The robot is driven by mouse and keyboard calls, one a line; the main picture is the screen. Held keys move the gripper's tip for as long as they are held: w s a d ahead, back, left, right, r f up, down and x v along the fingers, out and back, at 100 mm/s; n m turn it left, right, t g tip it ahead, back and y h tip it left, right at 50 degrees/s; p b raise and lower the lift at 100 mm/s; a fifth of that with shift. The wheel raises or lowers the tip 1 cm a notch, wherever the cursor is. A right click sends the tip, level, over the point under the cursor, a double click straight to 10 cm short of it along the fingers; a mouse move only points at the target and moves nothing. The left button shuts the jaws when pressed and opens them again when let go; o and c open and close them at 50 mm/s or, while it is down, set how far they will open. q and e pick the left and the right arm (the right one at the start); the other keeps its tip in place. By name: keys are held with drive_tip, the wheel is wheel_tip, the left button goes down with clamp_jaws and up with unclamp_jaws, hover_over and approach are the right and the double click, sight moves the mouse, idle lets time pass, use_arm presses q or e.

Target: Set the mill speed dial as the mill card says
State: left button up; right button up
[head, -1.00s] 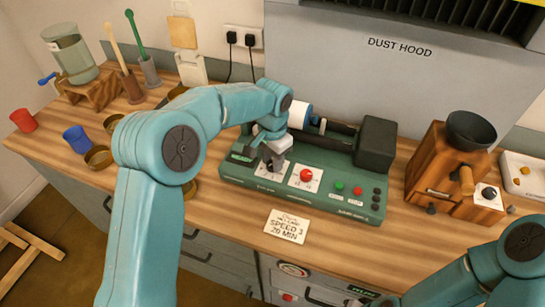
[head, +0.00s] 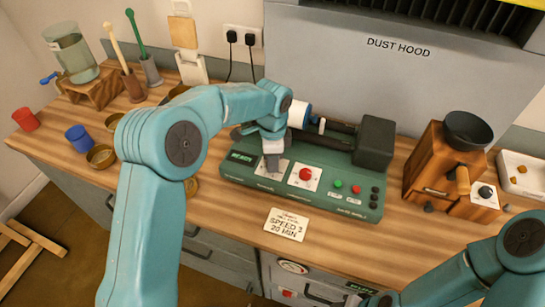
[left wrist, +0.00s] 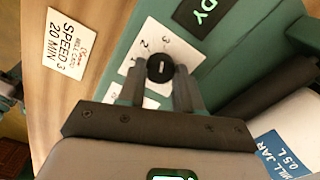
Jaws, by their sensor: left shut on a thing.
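The green ball mill (head: 325,200) stands on the bench with a control panel along its front. The mill card (head: 286,225) lies in front of it and reads speed 3, 20 min; it also shows in the left wrist view (left wrist: 62,48). My left gripper (head: 272,168) points down at the panel's left end. In the left wrist view its fingers (left wrist: 158,88) are on either side of the black speed dial (left wrist: 160,68), shut on it. The dial bears a short white mark. Its white plate (left wrist: 148,42) shows a 3 and a 2; other numbers are hidden. In the head view the gripper hides the dial.
A red button (head: 306,174) and small green and red buttons sit right of the dial. The mill jar (head: 299,113) is behind my gripper. A wooden grinder (head: 436,165) stands to the right. Cups and bowls are at left. The bench front around the card is clear.

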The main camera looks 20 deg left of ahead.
use_arm(q)
drive_tip(key=shift+s+f, duration=0.2)
drive_tip(key=shift+f, duration=0.1)
drive_tip(key=o, duration=1)
drive_tip(key=shift+o, duration=0.2)
drive_tip(key=shift+w+r, duration=0.1)
drive_tip(key=shift+w, duration=0.05)
drive_tip(key=shift+r, duration=0.35)
wheel_tip(320, 180, up, 16)
drive_tip(key=shift+f, duration=0.2)
drive_tip(key=shift+w, duration=0.1)
